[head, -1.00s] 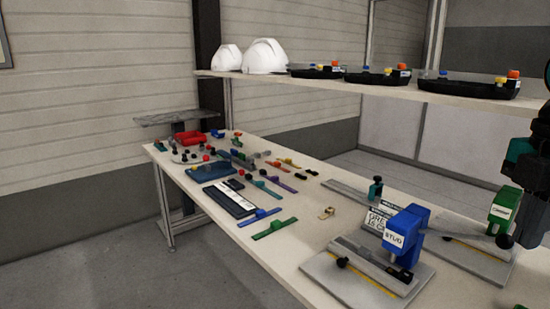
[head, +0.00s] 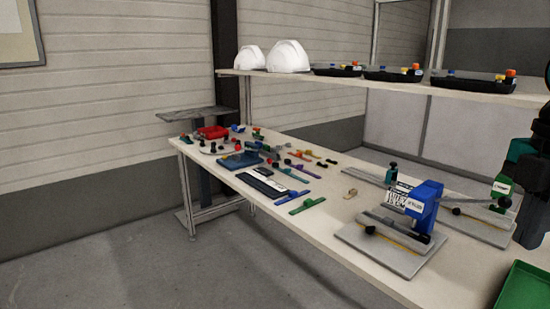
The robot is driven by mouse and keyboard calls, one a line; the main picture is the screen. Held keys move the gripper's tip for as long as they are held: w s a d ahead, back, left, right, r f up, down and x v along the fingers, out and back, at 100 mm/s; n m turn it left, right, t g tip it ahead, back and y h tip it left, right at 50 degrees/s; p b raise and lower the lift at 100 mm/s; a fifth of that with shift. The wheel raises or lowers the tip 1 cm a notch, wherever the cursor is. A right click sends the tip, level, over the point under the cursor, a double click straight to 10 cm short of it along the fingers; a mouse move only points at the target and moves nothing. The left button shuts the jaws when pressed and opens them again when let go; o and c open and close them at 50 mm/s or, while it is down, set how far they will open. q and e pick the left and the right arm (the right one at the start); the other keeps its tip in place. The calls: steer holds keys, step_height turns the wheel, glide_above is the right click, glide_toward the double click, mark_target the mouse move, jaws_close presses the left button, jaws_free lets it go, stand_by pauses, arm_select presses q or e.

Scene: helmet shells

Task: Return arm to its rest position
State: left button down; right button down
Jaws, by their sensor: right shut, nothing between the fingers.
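My right arm hangs down at the right edge, and its dark gripper (head: 530,232) is partly cut off by the frame. It is shut with nothing seen in it, in front of the green press at the table's right side. My left gripper is out of view. Two white helmet shells (head: 288,57) stand on the left end of the shelf, apart from the gripper.
The long table (head: 330,232) bears a blue press (head: 426,205), a green press (head: 501,192) and several small coloured parts. A green tray (head: 525,288) shows at the lower right. Black trays (head: 393,76) stand on the shelf (head: 350,84). The floor at left is clear.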

step_height(320, 180, down, 22)
steer(key=w+a+m+t+y+p, duration=0.25)
steer(key=m+t+y, duration=0.65)
steer(key=t, duration=0.5)
arm_select(q)
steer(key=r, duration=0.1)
steer(key=p, duration=0.1)
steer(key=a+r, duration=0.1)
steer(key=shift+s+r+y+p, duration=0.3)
steer(key=shift+p, duration=0.05)
arm_select(e)
steer(key=s+a+f+m+g+h, duration=0.1)
steer(key=s+a+f+m+h, duration=0.2)
steer(key=f, duration=0.5)
steer(key=s+a+f+m+g+h, duration=0.2)
steer(key=s+a+f+m+h, duration=0.2)
steer(key=s+a+f, duration=0.3)
steer(key=a+m, duration=0.1)
steer(key=a, duration=0.1)
steer(key=shift+a+f, duration=0.35)
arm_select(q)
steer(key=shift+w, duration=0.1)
